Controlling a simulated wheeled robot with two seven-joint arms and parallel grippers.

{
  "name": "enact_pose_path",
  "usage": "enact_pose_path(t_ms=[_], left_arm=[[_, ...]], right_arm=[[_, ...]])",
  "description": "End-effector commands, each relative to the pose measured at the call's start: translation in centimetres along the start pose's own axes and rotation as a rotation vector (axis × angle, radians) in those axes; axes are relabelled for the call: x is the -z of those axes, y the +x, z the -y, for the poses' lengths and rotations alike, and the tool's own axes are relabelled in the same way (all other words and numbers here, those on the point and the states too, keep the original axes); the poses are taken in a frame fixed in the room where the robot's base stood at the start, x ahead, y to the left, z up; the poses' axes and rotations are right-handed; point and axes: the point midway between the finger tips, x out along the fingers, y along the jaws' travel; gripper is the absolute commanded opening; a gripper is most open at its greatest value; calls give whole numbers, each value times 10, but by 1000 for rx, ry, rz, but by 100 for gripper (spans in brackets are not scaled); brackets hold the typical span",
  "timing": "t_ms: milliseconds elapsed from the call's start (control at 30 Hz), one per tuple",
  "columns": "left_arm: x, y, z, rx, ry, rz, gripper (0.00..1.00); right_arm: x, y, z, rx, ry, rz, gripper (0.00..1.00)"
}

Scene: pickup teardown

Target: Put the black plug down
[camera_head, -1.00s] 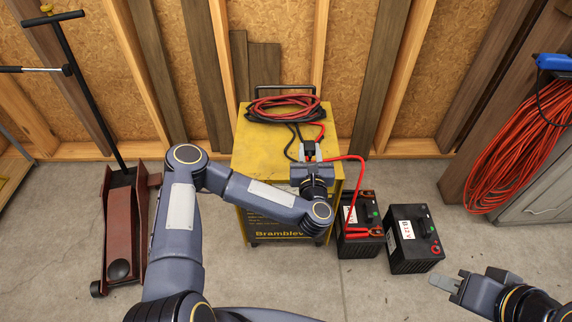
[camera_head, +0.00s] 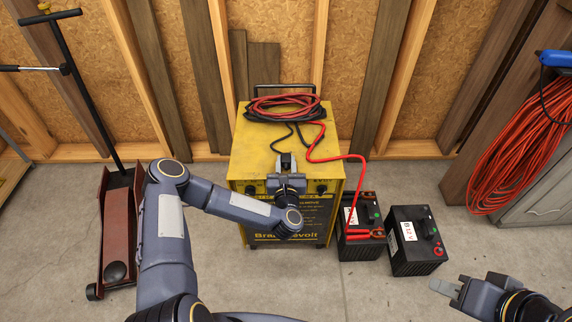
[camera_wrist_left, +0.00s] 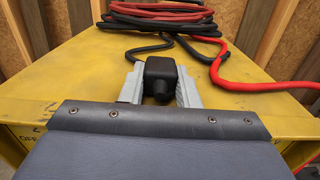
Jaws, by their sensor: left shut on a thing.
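The black plug (camera_wrist_left: 161,72) is between the two grey fingers of my left gripper (camera_head: 287,160), which is shut on it. In the left wrist view my gripper (camera_wrist_left: 160,88) holds it at or just above the yellow top of the charger; I cannot tell whether it touches. In the head view the plug (camera_head: 287,159) is near the front middle of the yellow charger (camera_head: 250,150). A black cable (camera_wrist_left: 150,47) runs from it back to the coil. My right gripper (camera_head: 447,287) is at the lower right, away from the charger; its finger gap is not clear.
Coiled red and black cables (camera_head: 286,107) lie at the back of the charger top. A red cable (camera_head: 345,157) runs down to a red clamp (camera_head: 364,234) on the left battery (camera_head: 352,246). Another battery (camera_head: 416,243) stands beside it. A red floor jack (camera_head: 117,235) stands left.

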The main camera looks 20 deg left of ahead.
Motion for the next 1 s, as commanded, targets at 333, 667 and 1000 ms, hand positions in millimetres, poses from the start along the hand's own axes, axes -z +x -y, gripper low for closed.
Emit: enact_pose_path(t_ms=[333,667,1000], left_arm=[[4,0,0,0,0,0,31],[3,0,0,0,0,0,50],[0,-23,1,2,-1,-5,50]], right_arm=[[-2,4,-2,0,0,0,33],[-2,4,-2,0,0,0,33],[1,-3,1,0,0,0,33]])
